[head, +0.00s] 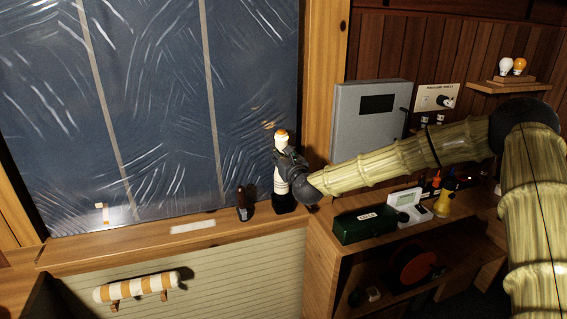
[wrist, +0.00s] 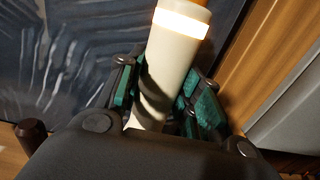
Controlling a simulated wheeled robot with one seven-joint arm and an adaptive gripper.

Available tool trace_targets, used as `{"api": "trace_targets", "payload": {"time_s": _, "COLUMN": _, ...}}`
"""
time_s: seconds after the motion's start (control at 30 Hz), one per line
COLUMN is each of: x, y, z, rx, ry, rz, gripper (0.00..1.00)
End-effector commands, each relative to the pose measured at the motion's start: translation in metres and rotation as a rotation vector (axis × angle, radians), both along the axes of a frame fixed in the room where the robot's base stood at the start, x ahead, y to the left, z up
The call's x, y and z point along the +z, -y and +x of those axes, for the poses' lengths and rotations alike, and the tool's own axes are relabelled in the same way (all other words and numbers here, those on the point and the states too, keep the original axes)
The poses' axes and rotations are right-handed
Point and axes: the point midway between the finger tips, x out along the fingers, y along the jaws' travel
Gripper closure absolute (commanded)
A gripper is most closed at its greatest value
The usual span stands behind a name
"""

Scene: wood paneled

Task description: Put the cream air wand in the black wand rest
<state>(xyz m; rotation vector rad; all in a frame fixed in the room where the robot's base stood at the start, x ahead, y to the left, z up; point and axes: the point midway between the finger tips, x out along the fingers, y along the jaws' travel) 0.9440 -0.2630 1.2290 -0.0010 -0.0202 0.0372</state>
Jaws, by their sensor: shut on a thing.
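The cream air wand (head: 281,146) stands roughly upright above the wooden sill in the head view, with an orange tip. It also fills the middle of the wrist view (wrist: 165,65), with a bright band near its top. My gripper (head: 284,166) is shut on the wand's middle, with teal finger pads (wrist: 165,92) on both sides of it. The black wand rest (head: 284,206) is on the sill directly under the wand. The wand's lower end meets the top of the rest in the head view; I cannot tell whether it is inside.
A dark brown upright object (head: 242,204) stands on the sill (head: 140,244) left of the rest. A plastic-covered window (head: 160,110) is behind. To the right, a green box (head: 363,226) and white device (head: 407,207) sit on a cabinet, below a grey wall box (head: 365,125).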

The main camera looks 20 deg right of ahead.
Motion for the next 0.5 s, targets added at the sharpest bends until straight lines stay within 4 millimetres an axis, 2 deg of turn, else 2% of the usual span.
{"api": "trace_targets", "payload": {"time_s": 0.3, "x": -0.031, "y": 0.000, "z": -0.001, "rx": 0.000, "ry": -0.001, "rz": -0.001, "gripper": 1.00}}
{"api": "trace_targets", "payload": {"time_s": 0.5, "x": -0.038, "y": 0.003, "z": -0.001, "rx": -0.003, "ry": 0.001, "rz": 0.001, "gripper": 1.00}}
